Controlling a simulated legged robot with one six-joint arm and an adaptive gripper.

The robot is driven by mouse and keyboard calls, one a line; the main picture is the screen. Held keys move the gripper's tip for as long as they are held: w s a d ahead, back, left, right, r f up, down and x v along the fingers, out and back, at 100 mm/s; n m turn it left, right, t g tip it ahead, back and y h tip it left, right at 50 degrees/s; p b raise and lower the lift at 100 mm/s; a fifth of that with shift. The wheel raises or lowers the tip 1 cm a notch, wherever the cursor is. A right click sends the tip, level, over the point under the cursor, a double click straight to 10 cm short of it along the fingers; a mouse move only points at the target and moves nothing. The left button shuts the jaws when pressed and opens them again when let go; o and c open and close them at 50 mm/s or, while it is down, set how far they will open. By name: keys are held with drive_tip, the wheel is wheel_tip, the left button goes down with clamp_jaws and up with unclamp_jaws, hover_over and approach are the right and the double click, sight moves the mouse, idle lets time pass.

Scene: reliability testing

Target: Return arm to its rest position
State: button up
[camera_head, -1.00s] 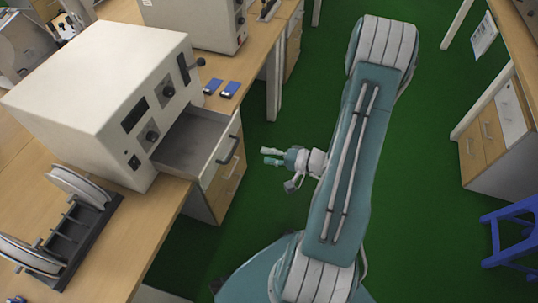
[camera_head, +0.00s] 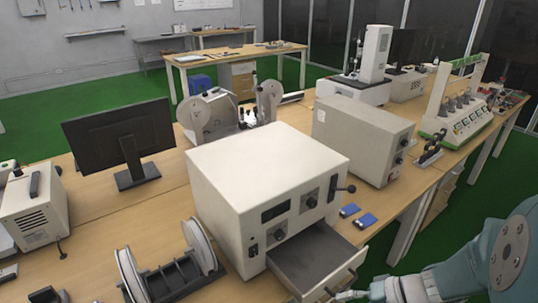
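My arm (camera_head: 460,275), teal and white, shows only in part at the lower right corner. My gripper (camera_head: 350,294) is at the bottom edge, just right of the open drawer's handle (camera_head: 343,283). It is small and partly cut off, so I cannot tell whether its fingers are apart or whether they touch the handle. The drawer (camera_head: 312,258) is pulled out from the white box-shaped instrument (camera_head: 262,180) and looks empty.
Two small blue items (camera_head: 358,215) lie on the wooden bench (camera_head: 400,205) right of the drawer. A grey instrument (camera_head: 362,140) stands behind them. A reel rack (camera_head: 170,275) and a monitor (camera_head: 120,140) are at left. Green floor (camera_head: 410,240) is open right of the bench.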

drive_tip(key=s+a+r+n+t+h, duration=0.1)
drive_tip(key=s+r+h, duration=0.2)
drive_tip(key=r+h, duration=0.2)
drive_tip(key=s+r+n+t+h, duration=0.2)
drive_tip(key=s+r+h, duration=0.2)
drive_tip(key=r, duration=0.6)
drive_tip(key=shift+a+r+h, duration=0.25)
drive_tip(key=shift+a+h, duration=0.1)
drive_tip(key=shift+h, duration=0.45)
